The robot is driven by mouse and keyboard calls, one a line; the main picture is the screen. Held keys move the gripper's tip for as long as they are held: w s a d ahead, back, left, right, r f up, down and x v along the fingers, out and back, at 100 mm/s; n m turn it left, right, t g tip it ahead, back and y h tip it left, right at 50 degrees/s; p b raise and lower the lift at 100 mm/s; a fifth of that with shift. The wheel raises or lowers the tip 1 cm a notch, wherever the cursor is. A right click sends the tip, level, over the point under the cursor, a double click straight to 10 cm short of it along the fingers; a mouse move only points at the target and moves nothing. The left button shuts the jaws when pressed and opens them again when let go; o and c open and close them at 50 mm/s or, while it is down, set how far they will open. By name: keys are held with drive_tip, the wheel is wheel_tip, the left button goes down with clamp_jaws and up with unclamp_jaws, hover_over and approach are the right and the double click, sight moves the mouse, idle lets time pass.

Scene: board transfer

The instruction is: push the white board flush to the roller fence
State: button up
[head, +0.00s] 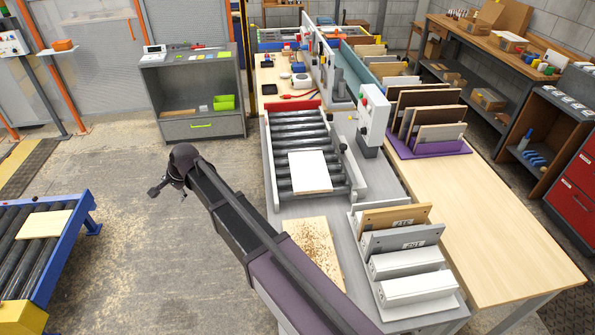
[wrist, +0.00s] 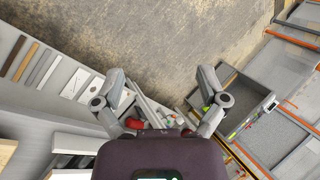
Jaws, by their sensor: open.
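The white board (head: 309,171) lies flat on the grey rollers of the roller bed (head: 297,130), toward its near end. A red bar (head: 292,107) crosses the far end of the bed, with bare rollers between it and the board. A pale rail (head: 343,165) runs along the bed's right side, and a narrow gap shows between it and the board. My gripper (head: 165,190) is out over the floor left of the bench, well apart from the board. In the wrist view my gripper (wrist: 162,82) has its fingers spread, with nothing between them.
My arm reaches across the near bench. A speckled wooden board (head: 313,248) lies there beside a rack of boards (head: 405,240). A control box (head: 373,115) stands right of the rollers. A grey cabinet (head: 195,95) stands behind my gripper. Another roller stand (head: 40,240) is at left; floor between is open.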

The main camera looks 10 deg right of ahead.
drive_tip(key=shift+d, duration=0.3)
drive_tip(key=c, duration=0.3)
drive_tip(key=d, duration=0.3)
drive_tip(key=shift+s+f, duration=0.1)
drive_tip(key=shift+f, duration=0.15)
clamp_jaws()
drive_tip(key=s+d+f+n+g+h+b, duration=0.1)
drive_tip(key=s+d, duration=0.4)
drive_tip(key=d, duration=0.9)
drive_tip(key=s+d+f+n+h+b, duration=0.1)
drive_tip(key=s+d, duration=0.5)
drive_tip(key=d, duration=0.8)
drive_tip(key=s+d+f+n+g+h+b, duration=0.1)
drive_tip(key=s+d+f+n+h, duration=0.2)
drive_tip(key=d, duration=1.1)
drive_tip(key=shift+s+d+n+g, duration=0.25)
drive_tip(key=shift+s+n, duration=0.75)
drive_tip(key=shift+s, duration=0.65)
drive_tip(key=shift+s+a+f, duration=0.1)
drive_tip(key=shift+f, duration=0.05)
